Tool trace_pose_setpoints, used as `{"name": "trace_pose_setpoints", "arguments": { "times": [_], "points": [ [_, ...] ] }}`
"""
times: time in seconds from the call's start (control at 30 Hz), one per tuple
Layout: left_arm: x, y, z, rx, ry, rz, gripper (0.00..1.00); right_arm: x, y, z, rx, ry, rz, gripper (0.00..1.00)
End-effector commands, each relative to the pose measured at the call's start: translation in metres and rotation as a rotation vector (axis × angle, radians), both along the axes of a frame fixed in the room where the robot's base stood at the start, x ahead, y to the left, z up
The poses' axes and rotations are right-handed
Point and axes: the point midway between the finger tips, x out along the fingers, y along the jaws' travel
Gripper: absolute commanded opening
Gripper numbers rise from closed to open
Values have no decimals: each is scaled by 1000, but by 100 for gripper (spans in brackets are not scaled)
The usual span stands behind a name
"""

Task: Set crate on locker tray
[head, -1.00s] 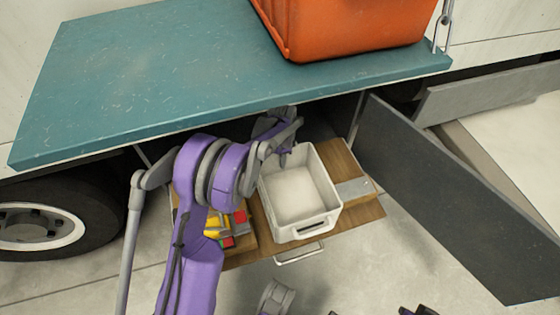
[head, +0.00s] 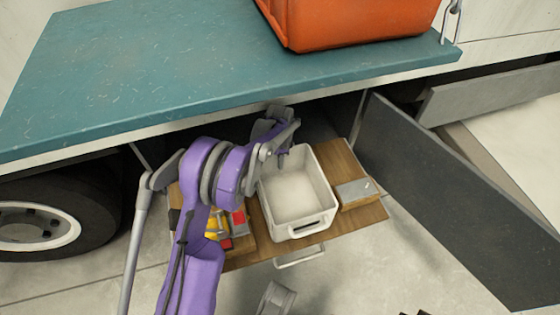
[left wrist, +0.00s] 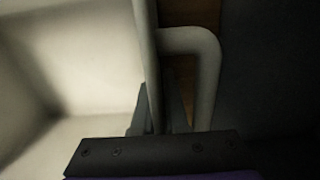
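The white crate (head: 312,222) sits over the wooden locker tray (head: 368,215), between the compartment on the left and the grey box on the right. It looks level and empty inside; whether its base touches the tray is hidden. My left gripper (head: 284,148) is at the crate's back rim. In the left wrist view the gripper's fingers (left wrist: 158,112) stand on both sides of the crate wall (left wrist: 146,60), beside a looped handle (left wrist: 205,70), and look closed on that wall.
A compartment with yellow and red items (head: 222,226) lies left of the crate. A grey-topped box (head: 355,190) lies right of it. An open dark door (head: 450,200) stands at right. The teal counter (head: 150,70) overhangs the back, carrying an orange container (head: 350,25).

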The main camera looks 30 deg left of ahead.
Motion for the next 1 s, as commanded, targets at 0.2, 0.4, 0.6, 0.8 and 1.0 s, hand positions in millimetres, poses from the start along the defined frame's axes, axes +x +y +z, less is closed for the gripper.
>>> {"name": "trace_pose_setpoints", "arguments": {
  "times": [0.2, 0.4, 0.6, 0.8, 1.0],
  "points": [
    [0, 0, 1, 0, 0, 0, 37, 0, 0, 0, 0, 0, 0, 0],
    [0, 0, 2, 0, 0, 0, 37, 0, 0, 2, 0, 0, 0, 0],
    [0, 0, 28, 0, -1, 0, 37, -2, 0, 11, 0, -3, 0, 0],
    [0, 0, 62, 0, -1, 0, 37, -3, 0, 21, 0, -5, 0, 0],
    [0, 0, 79, 1, -1, 0, 37, -4, 0, 25, 0, -7, 0, 0]
  ]
}}
